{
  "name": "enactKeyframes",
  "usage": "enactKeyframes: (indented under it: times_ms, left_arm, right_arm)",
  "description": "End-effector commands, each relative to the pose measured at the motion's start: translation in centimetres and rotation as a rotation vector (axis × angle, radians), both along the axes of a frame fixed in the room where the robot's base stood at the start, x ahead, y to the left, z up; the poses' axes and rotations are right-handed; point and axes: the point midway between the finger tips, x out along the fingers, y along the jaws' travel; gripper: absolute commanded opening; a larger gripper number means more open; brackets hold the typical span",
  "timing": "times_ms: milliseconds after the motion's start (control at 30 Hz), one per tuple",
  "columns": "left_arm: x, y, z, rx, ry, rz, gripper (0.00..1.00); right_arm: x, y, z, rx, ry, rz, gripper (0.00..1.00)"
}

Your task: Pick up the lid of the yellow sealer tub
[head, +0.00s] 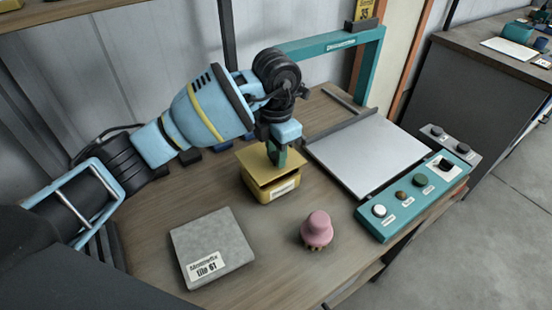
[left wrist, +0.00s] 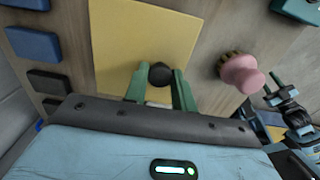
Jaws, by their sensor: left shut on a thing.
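The yellow sealer tub (head: 279,190) stands on the wooden bench near the middle of the head view. Its flat yellow lid (head: 255,164) is over it, with a dark gap between lid and tub at the front. My left gripper (head: 277,157) reaches down from above and is shut on the lid. In the left wrist view the green fingers (left wrist: 160,82) stand on either side of the lid's black knob (left wrist: 160,74), with the yellow lid (left wrist: 125,40) beyond. What seems to be my right gripper (left wrist: 271,88) shows small at the right of that view; its jaws are unclear.
A pink-handled brush (head: 317,228) stands in front of the tub, and a grey tile (head: 212,240) lies at front left. A white plate (head: 368,150) and a teal control panel (head: 415,193) are to the right. A teal frame (head: 330,45) rises behind. Dark blocks (left wrist: 45,80) line the bench.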

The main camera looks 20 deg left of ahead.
Motion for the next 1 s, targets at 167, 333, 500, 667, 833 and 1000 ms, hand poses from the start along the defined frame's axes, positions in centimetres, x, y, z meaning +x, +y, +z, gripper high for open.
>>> enactKeyframes:
  times_ms: [167,333,500,667,833,1000]
  left_arm:
    - [-1.9,-2.6,0.8,0.0,0.0,-0.007,0.03]
    - [-4.5,-6.0,1.2,0.0,0.0,-0.008,0.03]
    - [-6.9,-9.2,1.5,-0.001,0.001,-0.007,0.03]
    - [-8.4,-11.3,1.8,0.0,0.0,-0.004,0.03]
    - [-9.3,-12.5,2.0,0.0,0.0,-0.001,0.03]
    - [-9.6,-12.8,2.1,0.0,0.001,0.0,0.03]
  right_arm:
    - [0.2,0.0,-0.1,0.0,-0.002,0.0,0.36]
    - [0.1,0.0,-0.4,0.0,0.001,0.0,0.36]
    - [-0.1,0.0,-0.6,0.0,0.007,0.0,0.36]
    - [-0.2,0.1,-0.8,0.0,0.011,0.0,0.36]
    - [-0.3,0.1,-0.9,0.001,0.014,-0.002,0.36]
    - [-0.5,0.1,-1.0,0.002,0.017,-0.002,0.36]
